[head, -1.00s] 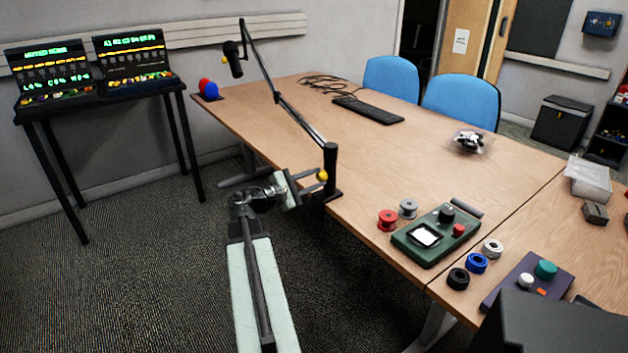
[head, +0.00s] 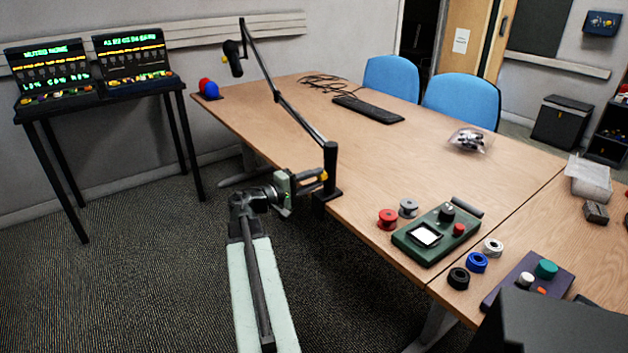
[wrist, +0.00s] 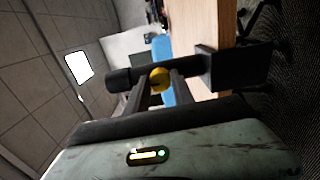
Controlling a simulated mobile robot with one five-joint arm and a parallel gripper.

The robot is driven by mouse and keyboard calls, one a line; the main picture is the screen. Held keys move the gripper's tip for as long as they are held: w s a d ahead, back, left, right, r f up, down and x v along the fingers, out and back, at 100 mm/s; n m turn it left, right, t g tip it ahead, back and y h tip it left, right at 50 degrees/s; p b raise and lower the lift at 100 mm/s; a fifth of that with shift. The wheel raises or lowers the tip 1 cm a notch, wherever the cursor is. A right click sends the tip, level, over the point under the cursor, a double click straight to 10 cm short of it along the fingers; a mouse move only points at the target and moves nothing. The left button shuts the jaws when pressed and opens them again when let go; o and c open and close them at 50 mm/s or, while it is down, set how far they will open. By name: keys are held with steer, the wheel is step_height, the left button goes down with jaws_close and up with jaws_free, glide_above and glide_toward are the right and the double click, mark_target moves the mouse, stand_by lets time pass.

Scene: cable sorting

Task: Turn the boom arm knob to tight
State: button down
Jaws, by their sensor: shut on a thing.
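The boom arm (head: 292,115) is a black jointed arm with a microphone at its upper end, clamped to the table's near-left edge by an upright post (head: 330,168). Its yellow knob (head: 323,176) sits on the side of the post and is partly covered by my fingers. In the wrist view, the knob (wrist: 159,78) shows between my two fingertips, with the black post (wrist: 205,70) right behind it. My gripper (head: 318,178) is shut on the knob. No marking for tight or loose can be read on the knob.
The wooden table (head: 250,105) has free room left of the black keyboard (head: 368,108). Red and grey spools and a green device (head: 437,235) lie right of the post. Two blue chairs (head: 462,100) stand behind. Carpet is clear around my arm.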

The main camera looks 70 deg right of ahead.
steer(key=shift+w+d+r, duration=0.1)
stand_by(0.4)
steer(key=c, duration=1.1)
jaws_free()
steer(key=v, duration=0.8)
